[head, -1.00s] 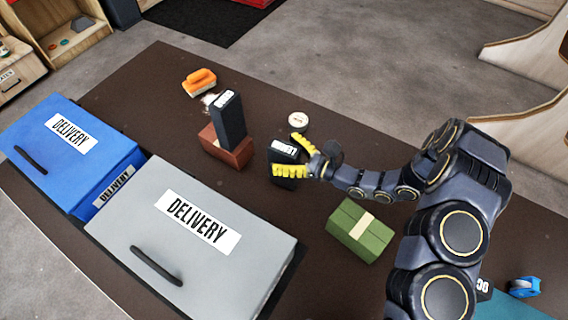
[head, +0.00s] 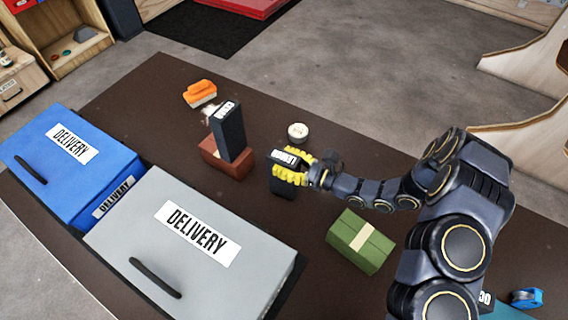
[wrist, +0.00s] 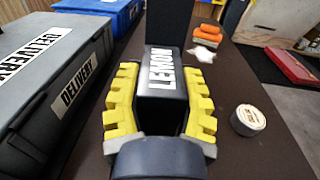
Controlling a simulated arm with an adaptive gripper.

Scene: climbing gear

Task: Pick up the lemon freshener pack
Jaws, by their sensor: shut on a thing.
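In the head view the pack (head: 284,187) shows below and between the yellow fingers near the middle of the table. My gripper (head: 293,167) has yellow ridged fingers and is shut on the pack, one finger on each side. It also fills the middle of the wrist view (wrist: 162,100). The head view does not clearly show whether the pack's base touches the table.
A tall dark box (head: 229,132) stands by a red-brown box (head: 212,152) just left of the gripper. A white tape roll (head: 298,131) lies behind, a green pack (head: 360,240) in front. Grey (head: 190,260) and blue (head: 70,165) delivery boxes fill the left. An orange brush (head: 200,90) lies at the back.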

